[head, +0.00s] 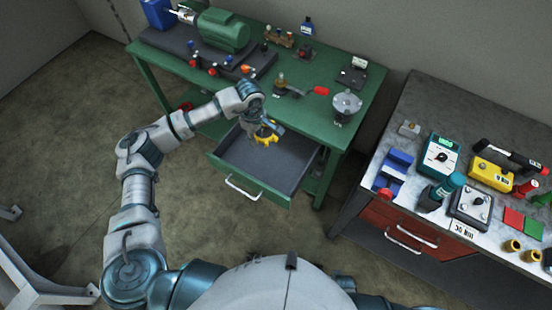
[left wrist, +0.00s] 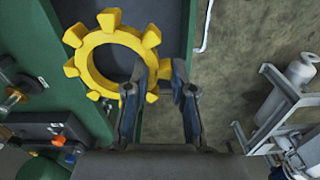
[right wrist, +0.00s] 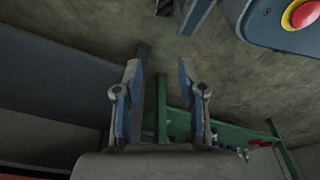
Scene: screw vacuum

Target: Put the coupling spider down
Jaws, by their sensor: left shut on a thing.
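The coupling spider (head: 266,137) is a yellow ring with blocky teeth. In the head view it hangs at my left gripper (head: 262,125), over the open drawer (head: 285,172) of the green bench. In the left wrist view the spider (left wrist: 88,58) fills the upper left, and one edge of it lies between the fingertips of my left gripper (left wrist: 158,85). The gripper is shut on that edge. My right gripper (right wrist: 162,85) shows in the right wrist view, its fingers apart with nothing between them.
The green bench (head: 310,112) carries a green motor (head: 223,30), a round metal part (head: 346,104) and small tools. A grey bench (head: 398,145) at the right holds meters and many small items. The drawer's grey floor looks bare around the spider.

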